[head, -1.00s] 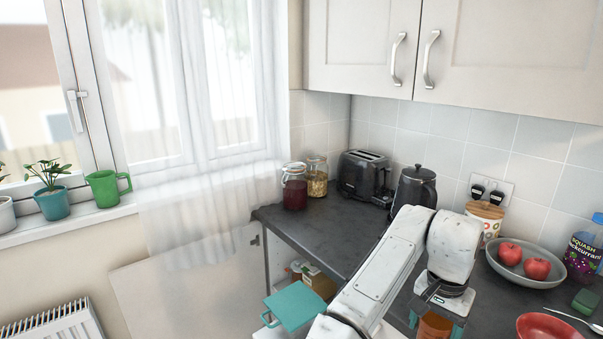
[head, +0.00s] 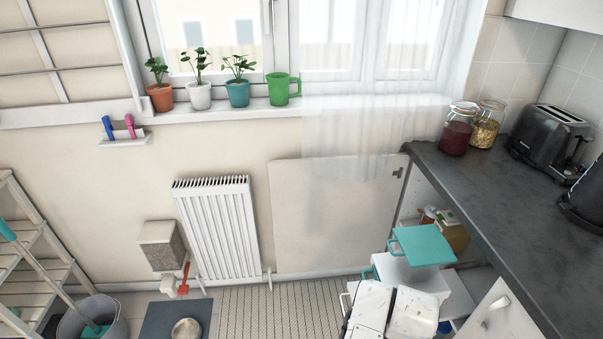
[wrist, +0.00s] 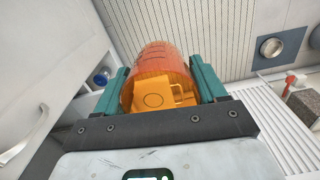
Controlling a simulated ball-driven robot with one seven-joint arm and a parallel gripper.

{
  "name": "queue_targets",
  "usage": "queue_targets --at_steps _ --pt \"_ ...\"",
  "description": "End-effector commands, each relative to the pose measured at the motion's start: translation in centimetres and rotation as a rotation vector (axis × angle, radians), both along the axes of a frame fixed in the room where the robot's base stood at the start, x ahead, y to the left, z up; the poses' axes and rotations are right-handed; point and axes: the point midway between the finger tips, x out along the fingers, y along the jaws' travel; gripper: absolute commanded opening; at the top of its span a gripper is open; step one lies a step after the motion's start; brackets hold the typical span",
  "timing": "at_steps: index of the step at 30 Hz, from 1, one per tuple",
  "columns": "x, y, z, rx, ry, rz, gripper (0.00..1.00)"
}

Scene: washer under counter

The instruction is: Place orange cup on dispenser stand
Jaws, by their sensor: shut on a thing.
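The orange cup (wrist: 155,95) is translucent and sits between the teal fingers of my gripper (wrist: 158,70) in the wrist view. My gripper is shut on its sides, and the floor shows beyond it. The gripper and cup are out of the head view; only my arm shows at its bottom edge. A wall-mounted dispenser (head: 160,240) with a speckled grey front is left of the radiator, with a small white part (head: 168,286) and a red lever (head: 184,278) below. I cannot tell clearly which part is the stand. The dispenser (wrist: 304,103) also shows at the wrist view's right edge, apart from the cup.
A radiator (head: 216,230) stands beside the dispenser. A metal bowl (head: 187,330) lies on a dark mat on the floor. A grey bucket (head: 100,312) and shelf ladder (head: 30,260) are left. The counter (head: 490,215) and an open cupboard are right.

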Motion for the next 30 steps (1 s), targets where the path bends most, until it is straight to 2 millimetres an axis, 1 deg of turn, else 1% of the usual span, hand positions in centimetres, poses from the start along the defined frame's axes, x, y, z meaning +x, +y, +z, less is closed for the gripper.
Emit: queue_targets --at_steps 5,8,11,18,21,24,26,29,30 --pt "-0.1 0.0 -0.2 -0.004 0.0 0.011 0.42" --pt "0.1 0.2 0.3 -0.001 -0.001 0.01 0.42" --pt "0.7 0.5 1.6 0.003 -0.007 0.008 0.42" --pt "1.9 0.5 6.7 0.002 -0.009 0.006 0.42" --pt "2.1 0.4 8.3 0.002 -0.004 0.006 0.42" --pt "2.1 0.2 9.2 0.002 0.001 0.006 0.42" --pt "2.0 0.2 8.7 0.002 0.003 0.007 0.42" --pt "1.6 0.1 6.4 0.002 0.009 0.01 0.42" --pt "1.3 0.1 5.2 0.002 0.009 0.011 0.42"
